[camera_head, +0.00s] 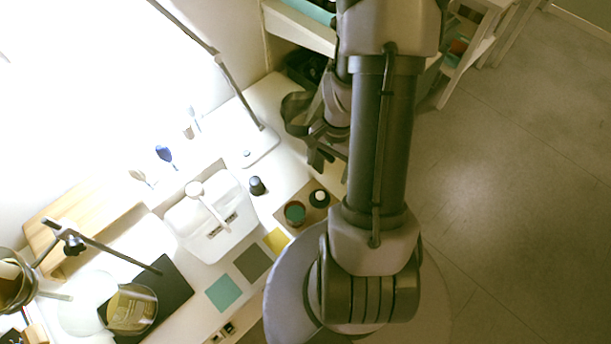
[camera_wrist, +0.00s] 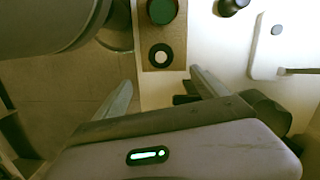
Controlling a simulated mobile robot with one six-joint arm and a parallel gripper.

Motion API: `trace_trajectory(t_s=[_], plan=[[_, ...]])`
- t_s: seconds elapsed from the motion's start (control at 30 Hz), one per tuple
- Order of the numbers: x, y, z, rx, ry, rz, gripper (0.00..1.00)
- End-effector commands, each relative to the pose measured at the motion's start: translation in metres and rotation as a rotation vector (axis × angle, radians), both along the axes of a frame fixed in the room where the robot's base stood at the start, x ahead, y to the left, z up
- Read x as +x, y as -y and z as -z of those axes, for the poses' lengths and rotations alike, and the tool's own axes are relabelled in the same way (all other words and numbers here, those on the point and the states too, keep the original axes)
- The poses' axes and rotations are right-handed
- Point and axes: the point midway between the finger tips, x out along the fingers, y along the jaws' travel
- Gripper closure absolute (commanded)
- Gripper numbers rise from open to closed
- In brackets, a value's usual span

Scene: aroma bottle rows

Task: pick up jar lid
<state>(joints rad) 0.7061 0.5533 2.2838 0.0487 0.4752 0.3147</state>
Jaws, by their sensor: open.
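A black disc with a pale centre (camera_head: 319,198), which looks like the jar lid, lies on a brown mat (camera_head: 302,194) at the table's right edge. In the wrist view the disc (camera_wrist: 160,57) lies just beyond my fingertips, roughly between them in the picture. A green-topped round jar (camera_head: 295,213) stands beside it on the mat; it shows at the top of the wrist view (camera_wrist: 162,10). My gripper (camera_head: 322,158) is open and empty, with its fingers spread in the wrist view (camera_wrist: 160,82). Its height above the mat is hard to tell.
A dark bottle or knob (camera_head: 257,186) stands near the mat, beside a white box-like container (camera_head: 208,220). A lamp base (camera_head: 247,152) stands behind. Coloured squares, including a teal one (camera_head: 223,293), lie in front. Open floor (camera_head: 500,200) is at the right.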

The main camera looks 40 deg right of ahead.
Motion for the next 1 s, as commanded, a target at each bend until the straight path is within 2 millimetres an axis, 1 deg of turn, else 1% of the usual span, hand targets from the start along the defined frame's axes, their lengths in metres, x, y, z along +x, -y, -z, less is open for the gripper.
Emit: trace_trajectory(t_s=[0.03,0.1,0.2,0.3,0.37,0.47,0.5,0.6,0.7,0.87,0.9,0.97,1.0], plan=[[-0.002,-0.003,0.023,0.003,-0.004,-0.001,0.17],[-0.002,-0.005,0.045,0.002,-0.003,-0.002,0.17],[-0.002,-0.008,0.069,0.001,-0.002,-0.002,0.17],[-0.002,-0.01,0.083,0.001,-0.001,-0.002,0.17],[-0.002,-0.011,0.087,0.0,-0.001,-0.003,0.17],[-0.002,-0.016,0.107,0.001,-0.002,-0.004,0.17],[-0.001,-0.018,0.116,0.001,-0.001,-0.005,0.17],[-0.002,-0.021,0.133,0.001,-0.001,-0.003,0.17],[-0.002,-0.022,0.138,-0.001,0.001,-0.005,0.17],[-0.001,-0.022,0.136,-0.001,0.001,-0.004,0.17],[-0.001,-0.022,0.136,-0.001,0.001,-0.004,0.19],[-0.001,-0.022,0.136,-0.001,0.001,-0.004,0.31],[-0.001,-0.022,0.135,-0.001,0.001,-0.004,0.38]])
